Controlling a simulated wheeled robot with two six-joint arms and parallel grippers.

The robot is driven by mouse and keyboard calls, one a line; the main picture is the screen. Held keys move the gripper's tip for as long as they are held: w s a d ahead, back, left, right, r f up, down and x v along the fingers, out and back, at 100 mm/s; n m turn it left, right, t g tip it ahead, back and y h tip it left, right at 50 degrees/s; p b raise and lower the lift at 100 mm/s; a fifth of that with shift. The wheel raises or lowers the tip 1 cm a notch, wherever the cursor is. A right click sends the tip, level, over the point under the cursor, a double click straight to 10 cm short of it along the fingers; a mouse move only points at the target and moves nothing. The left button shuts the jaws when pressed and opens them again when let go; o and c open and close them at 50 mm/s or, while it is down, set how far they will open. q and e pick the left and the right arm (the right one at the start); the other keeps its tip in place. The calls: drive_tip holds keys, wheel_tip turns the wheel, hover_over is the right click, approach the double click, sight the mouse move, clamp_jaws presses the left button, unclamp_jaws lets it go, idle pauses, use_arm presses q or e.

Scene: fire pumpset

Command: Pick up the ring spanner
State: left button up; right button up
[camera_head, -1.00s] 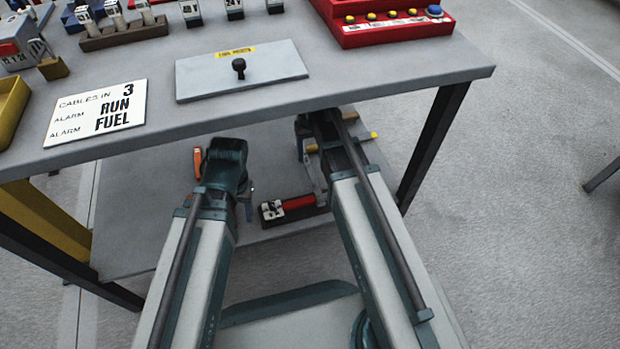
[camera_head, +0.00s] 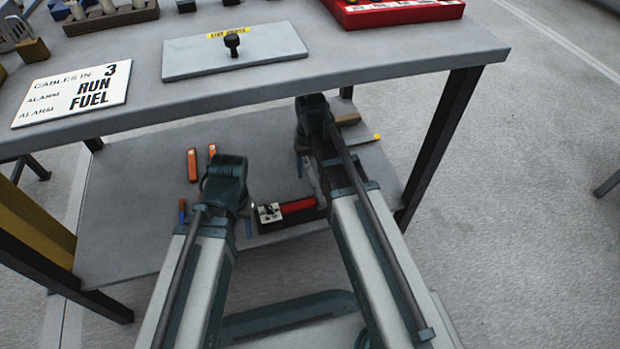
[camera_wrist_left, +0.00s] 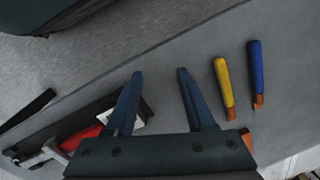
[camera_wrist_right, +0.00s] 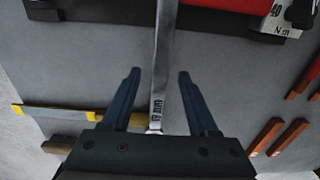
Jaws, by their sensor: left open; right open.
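A long silver spanner marked 19 mm (camera_wrist_right: 164,60) lies lengthwise between the fingers of my right gripper (camera_wrist_right: 158,73) in the right wrist view. The fingers are open on either side of it, with a visible gap to each. The spanner's lower end is partly hidden by the gripper body, and its upper end leaves the picture. In the head view my right arm reaches under the tabletop and covers much of the spanner. My left gripper (camera_wrist_left: 160,73) is open and empty over the lower shelf (camera_head: 130,200).
A yellow-handled tool (camera_wrist_left: 224,82) and a blue-handled tool (camera_wrist_left: 256,70) lie right of my left gripper. A yellow-banded bar (camera_wrist_right: 55,112) lies left of my right gripper.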

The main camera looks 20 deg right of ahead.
clamp_jaws()
idle(1.4)
